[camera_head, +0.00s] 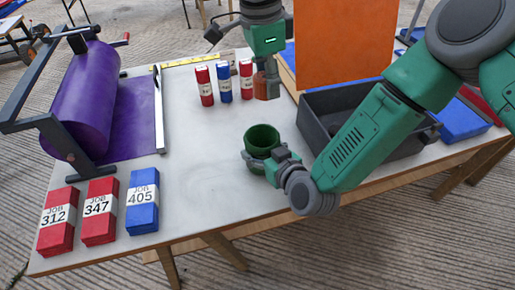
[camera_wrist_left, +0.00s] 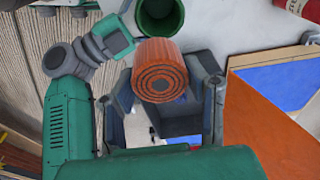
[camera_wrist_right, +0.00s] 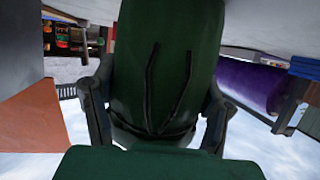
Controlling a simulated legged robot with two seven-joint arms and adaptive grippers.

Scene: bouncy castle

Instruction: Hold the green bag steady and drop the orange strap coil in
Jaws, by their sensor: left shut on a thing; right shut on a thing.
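The green bag (camera_head: 262,137) stands upright with its round mouth open on the white table's front part. My right gripper (camera_head: 268,165) is shut on its side; the right wrist view shows the bag (camera_wrist_right: 165,65) between both fingers. The orange strap coil (camera_wrist_left: 160,72) is a rolled cylinder with its spiral end showing. My left gripper (camera_wrist_left: 167,85) is shut on it. In the head view the coil (camera_head: 271,78) is behind the bag, near the back of the table, and partly hidden. The left wrist view shows the bag's mouth (camera_wrist_left: 160,12) beyond the coil, apart from it.
A dark grey bin (camera_head: 318,125) and an upright orange panel (camera_head: 345,45) are at right. A purple roll (camera_head: 85,100) and labelled job stacks (camera_head: 98,212) are at left. The table between is clear.

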